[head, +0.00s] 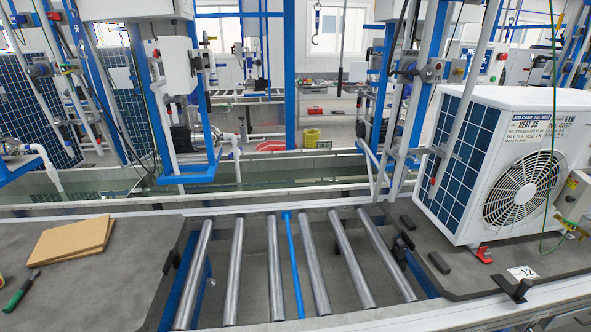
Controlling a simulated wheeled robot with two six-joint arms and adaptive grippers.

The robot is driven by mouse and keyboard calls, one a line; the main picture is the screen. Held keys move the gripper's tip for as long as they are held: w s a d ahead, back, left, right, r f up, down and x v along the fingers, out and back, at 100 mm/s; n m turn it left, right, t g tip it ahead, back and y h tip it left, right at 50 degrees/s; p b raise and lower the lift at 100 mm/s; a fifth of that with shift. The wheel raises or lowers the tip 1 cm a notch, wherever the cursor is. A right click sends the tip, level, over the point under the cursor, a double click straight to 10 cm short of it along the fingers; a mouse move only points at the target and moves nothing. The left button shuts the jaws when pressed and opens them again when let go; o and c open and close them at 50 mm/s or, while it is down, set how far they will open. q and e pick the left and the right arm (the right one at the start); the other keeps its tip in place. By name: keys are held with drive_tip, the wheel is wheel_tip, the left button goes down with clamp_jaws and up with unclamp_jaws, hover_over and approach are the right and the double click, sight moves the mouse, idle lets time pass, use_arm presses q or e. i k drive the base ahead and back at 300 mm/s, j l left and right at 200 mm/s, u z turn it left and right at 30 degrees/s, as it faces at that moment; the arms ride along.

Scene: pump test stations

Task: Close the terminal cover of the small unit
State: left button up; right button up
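A white heat pump unit (482,200) stands on the grey bench top at the right, with a round fan grille (522,189) and a blue finned side. Neither of my grippers shows in the head view.
Metal rollers (276,268) with a blue strip fill the middle gap. Cardboard sheets (72,239) and a green-handled tool (19,291) lie on the left bench. A red clip (484,254), black blocks (438,263) and a numbered tag (521,272) lie near the unit. Blue-framed stations stand behind.

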sight(574, 198)
drive_tip(key=z, duration=1.8)
drive_tip(key=i+l, duration=0.15)
drive_tip(key=i, duration=0.35)
drive_tip(key=i+l+u, duration=0.5)
drive_tip(key=i+u, duration=0.15)
drive_tip(key=i+l, duration=0.05)
drive_tip(key=i, duration=0.05)
